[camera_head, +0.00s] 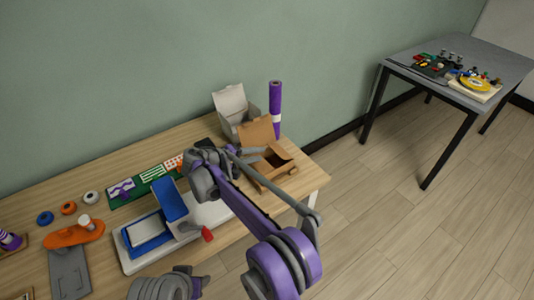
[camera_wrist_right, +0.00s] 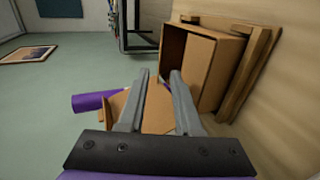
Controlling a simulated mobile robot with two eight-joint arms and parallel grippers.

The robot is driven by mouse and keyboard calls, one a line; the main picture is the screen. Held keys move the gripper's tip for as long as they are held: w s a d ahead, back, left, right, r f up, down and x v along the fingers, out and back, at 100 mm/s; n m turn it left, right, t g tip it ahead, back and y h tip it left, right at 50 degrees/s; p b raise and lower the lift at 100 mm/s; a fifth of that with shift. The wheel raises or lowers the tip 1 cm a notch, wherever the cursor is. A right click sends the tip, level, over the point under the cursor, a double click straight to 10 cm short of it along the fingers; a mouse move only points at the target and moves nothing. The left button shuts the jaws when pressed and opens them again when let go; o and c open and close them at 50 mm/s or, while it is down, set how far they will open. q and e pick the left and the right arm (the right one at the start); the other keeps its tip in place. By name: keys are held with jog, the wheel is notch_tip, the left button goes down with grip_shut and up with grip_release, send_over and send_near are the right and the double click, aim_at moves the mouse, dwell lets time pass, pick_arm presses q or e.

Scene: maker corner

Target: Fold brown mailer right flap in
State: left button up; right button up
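The brown mailer (camera_head: 281,171) is an open cardboard box at the table's right end, its lid (camera_head: 257,132) raised at the back. My right gripper (camera_head: 262,151) reaches over its left part. In the right wrist view the mailer (camera_wrist_right: 203,62) shows beyond the fingers, its hollow facing me. The right gripper (camera_wrist_right: 161,78) is open, with a gap between its tips. An orange-brown cardboard panel (camera_wrist_right: 157,112) shows between and behind the fingers; I cannot tell whether they touch it. My arm hides part of the mailer in the head view. My left gripper's fingers do not show.
A grey open box (camera_head: 231,106) and an upright purple roll (camera_head: 275,105) stand behind the mailer. A blue and white device (camera_head: 150,228), a red-tipped item (camera_head: 207,234) and an orange tool (camera_head: 73,234) lie to the left. A grey side table (camera_head: 430,80) stands apart.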

jog(key=shift+v, duration=0.95)
